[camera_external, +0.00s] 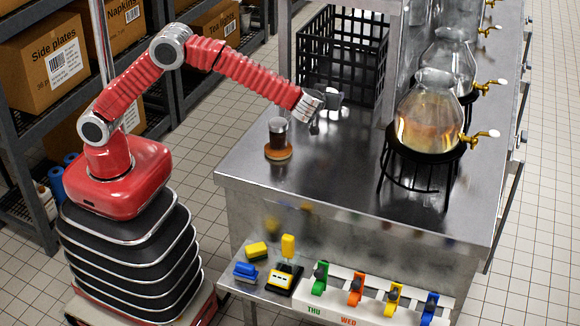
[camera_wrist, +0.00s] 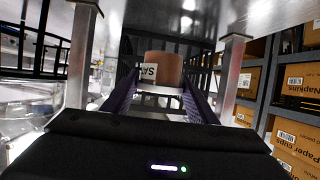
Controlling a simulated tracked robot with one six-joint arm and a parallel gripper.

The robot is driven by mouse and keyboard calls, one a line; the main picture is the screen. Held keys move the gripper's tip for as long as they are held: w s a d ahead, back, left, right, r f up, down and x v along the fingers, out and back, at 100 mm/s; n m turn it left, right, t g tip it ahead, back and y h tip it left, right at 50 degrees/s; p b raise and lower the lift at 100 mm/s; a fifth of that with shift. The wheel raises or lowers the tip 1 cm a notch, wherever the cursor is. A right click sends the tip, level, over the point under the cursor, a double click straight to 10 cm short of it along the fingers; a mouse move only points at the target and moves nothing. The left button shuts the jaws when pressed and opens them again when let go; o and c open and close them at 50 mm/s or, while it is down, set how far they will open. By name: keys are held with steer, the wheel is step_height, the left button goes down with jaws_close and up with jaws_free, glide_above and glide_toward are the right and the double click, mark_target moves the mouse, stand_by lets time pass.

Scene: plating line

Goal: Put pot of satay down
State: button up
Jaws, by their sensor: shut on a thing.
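My gripper (camera_external: 328,98) is over the steel counter (camera_external: 240,165), by the black wire crate. In the wrist view, my gripper (camera_wrist: 162,88) has its two dark fingers on either side of a brown pot (camera_wrist: 163,62), shut on it.
A black wire crate (camera_external: 343,50) stands behind my gripper. Glass flasks with brass taps (camera_external: 430,115) stand on black stands at right. The counter's front middle is clear.

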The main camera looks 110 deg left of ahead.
steer(key=shift+f, duration=3.1)
steer(key=shift+f, duration=1.85)
steer(key=shift+f, duration=0.1)
steer(key=o, duration=1.1)
